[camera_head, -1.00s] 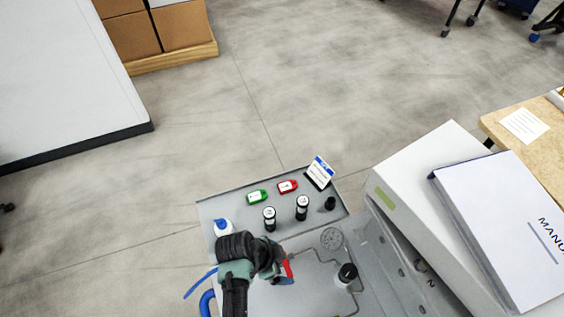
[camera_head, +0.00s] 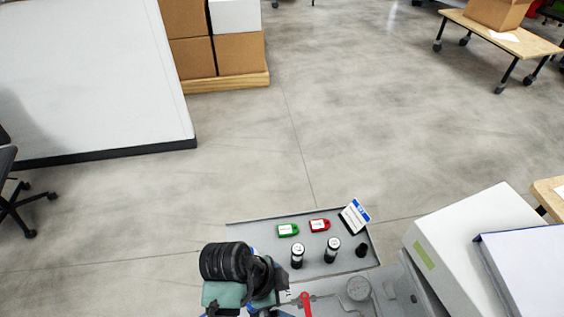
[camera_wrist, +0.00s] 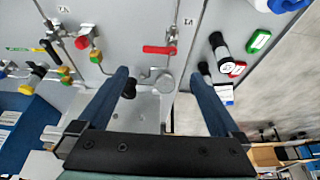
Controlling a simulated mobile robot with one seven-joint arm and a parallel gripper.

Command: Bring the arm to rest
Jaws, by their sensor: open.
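My arm's black and green wrist (camera_head: 232,272) shows at the bottom of the head view, over the left side of the grey analyser. My gripper's fingertips are hard to make out there. In the wrist view my gripper (camera_wrist: 160,76) has its two blue fingers wide apart with nothing held between them. Beyond the fingers lies the grey panel with a red-handled valve (camera_wrist: 160,49), thin pipes and a round gauge. I cannot tell how far the fingertips are from the panel.
A white box (camera_head: 470,245) with a binder (camera_head: 520,262) stands right.

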